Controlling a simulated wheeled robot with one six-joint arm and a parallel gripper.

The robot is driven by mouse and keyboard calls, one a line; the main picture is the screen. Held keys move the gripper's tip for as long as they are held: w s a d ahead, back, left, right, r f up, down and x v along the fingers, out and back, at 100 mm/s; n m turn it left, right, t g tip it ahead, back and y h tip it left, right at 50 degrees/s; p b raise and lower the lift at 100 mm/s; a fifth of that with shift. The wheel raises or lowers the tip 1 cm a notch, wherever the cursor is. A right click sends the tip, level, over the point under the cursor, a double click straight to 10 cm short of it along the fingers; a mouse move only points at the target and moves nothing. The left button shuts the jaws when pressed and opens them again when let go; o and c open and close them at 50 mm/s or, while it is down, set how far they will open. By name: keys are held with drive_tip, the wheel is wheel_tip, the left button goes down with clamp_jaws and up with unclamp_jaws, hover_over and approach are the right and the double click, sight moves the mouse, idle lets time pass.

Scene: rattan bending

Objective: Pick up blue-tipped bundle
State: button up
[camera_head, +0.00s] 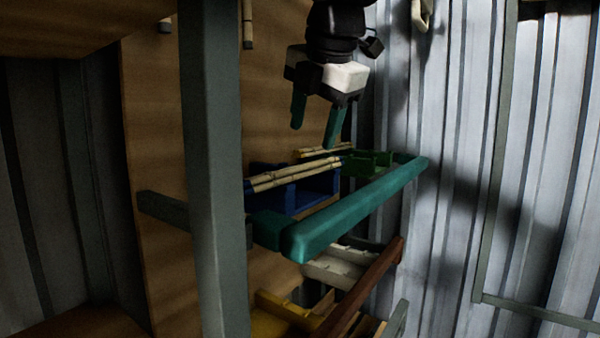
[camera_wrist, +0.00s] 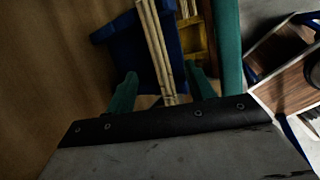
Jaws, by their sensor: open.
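A bundle of pale rattan sticks (camera_head: 295,177) lies across a blue holder (camera_head: 312,192) in the head view. In the wrist view, a pale bundle (camera_wrist: 155,42) over the blue holder (camera_wrist: 112,35) runs down the picture, lined up between the spread fingers of my gripper (camera_wrist: 162,73). The fingers do not visibly touch it. A second pale bundle (camera_head: 325,152) lies behind, by a green holder (camera_head: 368,163).
A thick teal rail (camera_head: 360,205) runs along the front of the holders. Below are a white holder (camera_head: 335,270), a yellow holder (camera_head: 280,312) and a brown rail (camera_head: 362,285). A grey post (camera_head: 215,170) stands at left. Corrugated wall panels are at right.

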sight(302, 166)
drive_tip(key=shift+n, duration=0.3)
drive_tip(key=x, duration=0.7)
drive_tip(key=shift+a+f, duration=0.25)
drive_tip(key=shift+a, duration=0.1)
drive_tip(key=c, duration=1.1)
